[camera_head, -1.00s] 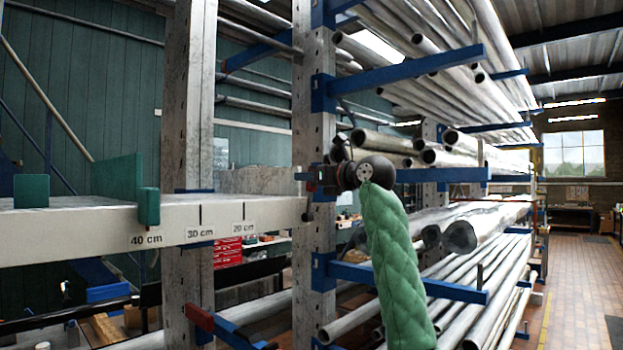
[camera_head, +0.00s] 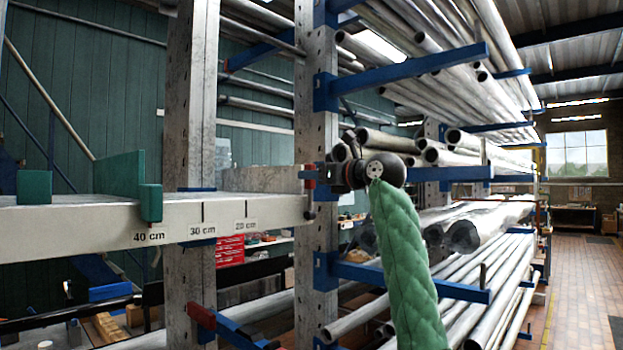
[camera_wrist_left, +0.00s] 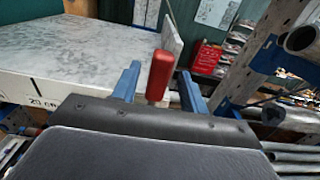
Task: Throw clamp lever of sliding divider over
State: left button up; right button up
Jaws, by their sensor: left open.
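A red lever (camera_wrist_left: 160,75) stands near the right end of the pale shelf (camera_wrist_left: 70,50) in the left wrist view. My left gripper (camera_wrist_left: 157,86) is open, with its two blue fingers on either side of the lever. I cannot tell whether they touch it. In the head view my left gripper (camera_head: 309,178) is at the shelf's right end, and the lever there is too small to make out clearly. A pale upright plate (camera_wrist_left: 173,38) stands behind the lever. A green divider (camera_head: 121,174) with a green block on the shelf's front edge stands near the 40 cm mark. My right gripper is not in view.
The shelf's front edge (camera_head: 100,238) carries centimetre marks. A metal post (camera_head: 315,120) rises close by my left gripper. Blue rack arms (camera_head: 420,68) loaded with metal pipes lie beyond. Red drawers (camera_wrist_left: 206,58) stand behind the shelf.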

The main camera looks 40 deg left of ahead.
pick_arm(q)
jog(key=d+b, duration=0.1)
jog(key=d, duration=0.5)
jog(key=shift+s+b, duration=0.25)
jog(key=shift+b, duration=0.05)
jog(key=shift+d+r, duration=0.1)
dwell(0.6)
